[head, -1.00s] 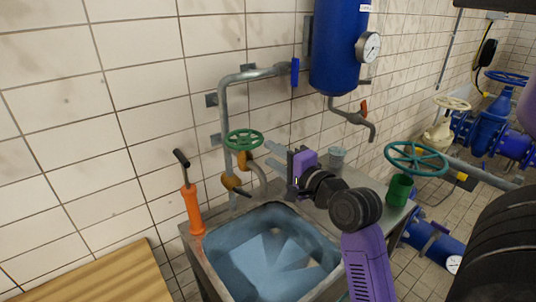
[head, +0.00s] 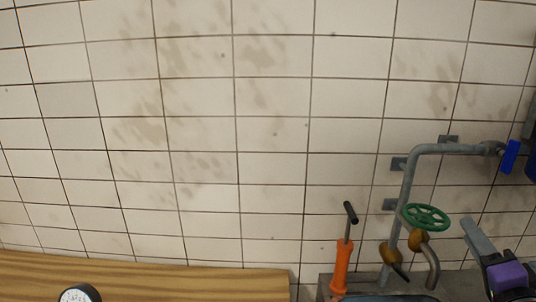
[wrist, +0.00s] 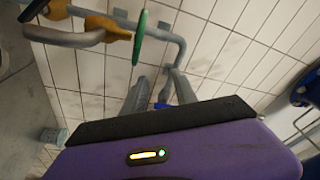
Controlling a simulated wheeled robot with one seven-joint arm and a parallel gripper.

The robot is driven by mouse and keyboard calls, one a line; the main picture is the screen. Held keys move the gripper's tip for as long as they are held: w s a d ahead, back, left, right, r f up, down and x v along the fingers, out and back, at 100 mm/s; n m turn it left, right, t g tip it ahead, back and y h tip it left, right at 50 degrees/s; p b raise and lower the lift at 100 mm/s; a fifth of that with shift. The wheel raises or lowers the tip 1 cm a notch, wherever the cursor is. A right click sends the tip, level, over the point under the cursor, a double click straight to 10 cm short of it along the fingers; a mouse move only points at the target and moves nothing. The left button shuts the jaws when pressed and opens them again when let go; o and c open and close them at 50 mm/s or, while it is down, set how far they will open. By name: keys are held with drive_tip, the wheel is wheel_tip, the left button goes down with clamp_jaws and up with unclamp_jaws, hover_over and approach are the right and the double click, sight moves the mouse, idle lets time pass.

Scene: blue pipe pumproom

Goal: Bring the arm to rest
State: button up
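My gripper (wrist: 160,84) shows in the wrist view as two grey fingers set apart, with nothing seen between them. It also shows at the lower right edge of the head view, where its grey finger and purple body (head: 508,277) are partly cut off by the frame. It is in the air to the right of the green handwheel (head: 425,217) on the grey wall pipe (head: 408,185). In the wrist view the same green wheel (wrist: 140,37) is beyond the fingers, towards the upper left.
An orange hand pump (head: 342,268) stands left of the pipe. A blue-handled valve (head: 510,156) is at the right. A wooden surface (head: 190,283) with a dial gauge (head: 80,293) lies at the lower left. A small metal cup (wrist: 54,135) is in the wrist view. The tiled wall is bare at left.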

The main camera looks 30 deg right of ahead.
drive_tip(key=s+a+f+n+t+y, duration=0.1)
drive_tip(key=a+f+n+y, duration=0.1)
drive_tip(key=a+f+n, duration=0.4)
drive_tip(key=a+f+n+t+y+b, duration=0.1)
drive_tip(key=a+f+n, duration=0.15)
drive_tip(key=a, duration=0.45)
drive_tip(key=s+a+f+n+t+y, duration=0.1)
drive_tip(key=a+f+n+y, duration=0.15)
drive_tip(key=a+n, duration=0.35)
drive_tip(key=s+a+f+n+g+y+b, duration=0.1)
drive_tip(key=s+a+f+n+y, duration=0.1)
drive_tip(key=s+a+f, duration=0.3)
drive_tip(key=s+a+f+n+g+y, duration=0.2)
drive_tip(key=s+a+f, duration=0.4)
drive_tip(key=a, duration=0.7)
drive_tip(key=s+n+y, duration=0.1)
drive_tip(key=y, duration=0.1)
drive_tip(key=shift+s+y+b, duration=0.35)
drive_tip(key=shift+s, duration=0.05)
drive_tip(key=shift+d, duration=0.15)
